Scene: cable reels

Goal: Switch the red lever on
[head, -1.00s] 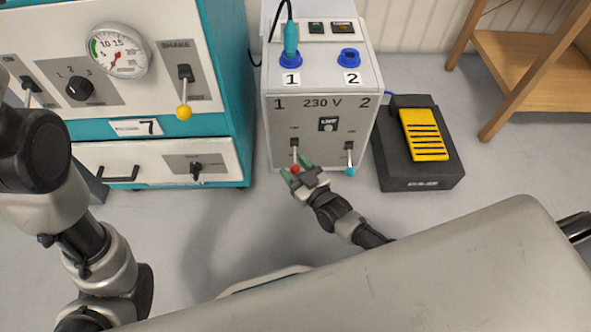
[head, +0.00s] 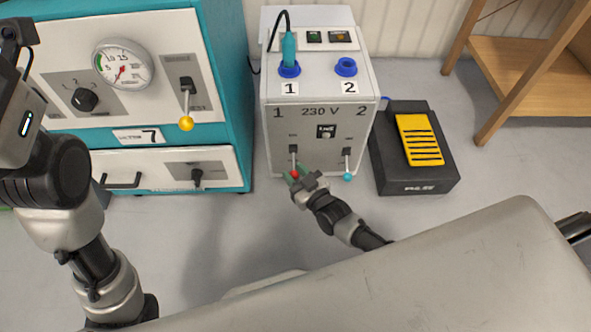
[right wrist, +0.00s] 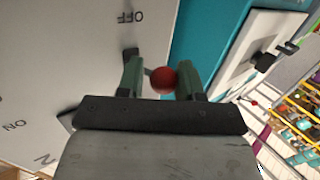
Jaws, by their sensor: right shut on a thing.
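The red lever's ball knob (head: 294,174) is at the lower end of a lever that points down on the front of the grey 230 V box (head: 320,135), under the number 1. My right gripper (head: 293,176) is shut on the red knob. In the right wrist view the red knob (right wrist: 163,80) sits between the two green fingers, with an OFF label (right wrist: 130,17) near the lever's slot. My left arm shows at the left edge of the head view, but its fingers are out of view.
A cyan-knobbed lever (head: 348,176) hangs close to the right of the red one. A teal plug (head: 289,50) stands in socket 1. A teal cabinet (head: 233,90) with a yellow-knobbed lever (head: 186,123) is left, a black pedal (head: 415,150) right.

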